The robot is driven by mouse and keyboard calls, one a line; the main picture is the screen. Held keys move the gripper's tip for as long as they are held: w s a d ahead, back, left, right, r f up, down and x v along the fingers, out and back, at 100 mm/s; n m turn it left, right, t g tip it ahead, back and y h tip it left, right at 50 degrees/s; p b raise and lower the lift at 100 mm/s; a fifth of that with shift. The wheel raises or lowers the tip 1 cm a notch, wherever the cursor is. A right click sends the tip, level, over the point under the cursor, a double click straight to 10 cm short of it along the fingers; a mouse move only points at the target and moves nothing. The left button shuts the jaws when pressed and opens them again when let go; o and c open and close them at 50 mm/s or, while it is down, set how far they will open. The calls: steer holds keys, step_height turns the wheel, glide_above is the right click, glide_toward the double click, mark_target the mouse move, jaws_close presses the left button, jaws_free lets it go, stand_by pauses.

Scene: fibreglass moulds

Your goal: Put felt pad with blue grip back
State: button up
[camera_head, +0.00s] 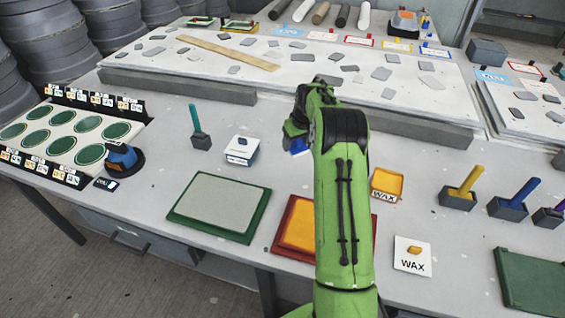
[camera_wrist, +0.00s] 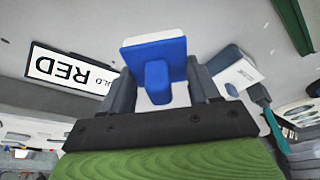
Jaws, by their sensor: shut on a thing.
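My gripper (camera_wrist: 160,88) is shut on the felt pad (camera_wrist: 155,55), which shows a blue plate and a blue grip between the fingers in the wrist view. A white part shows around the grip. In the head view my green arm hides most of the gripper (camera_head: 297,128); only a small blue patch of the pad (camera_head: 299,146) shows at its left, over the middle of the bench. I cannot tell whether the pad touches anything.
A RED sign (camera_wrist: 72,70) shows in the wrist view.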

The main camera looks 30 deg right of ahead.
mark_target(293, 167)
steer(key=f, duration=0.3)
steer(key=f+b, duration=0.1)
steer(key=f, duration=0.4)
steer(key=shift+s+a+f, duration=0.1)
steer(key=shift+s+f, duration=0.15)
steer(key=shift+f, duration=0.15)
steer(key=o, duration=1)
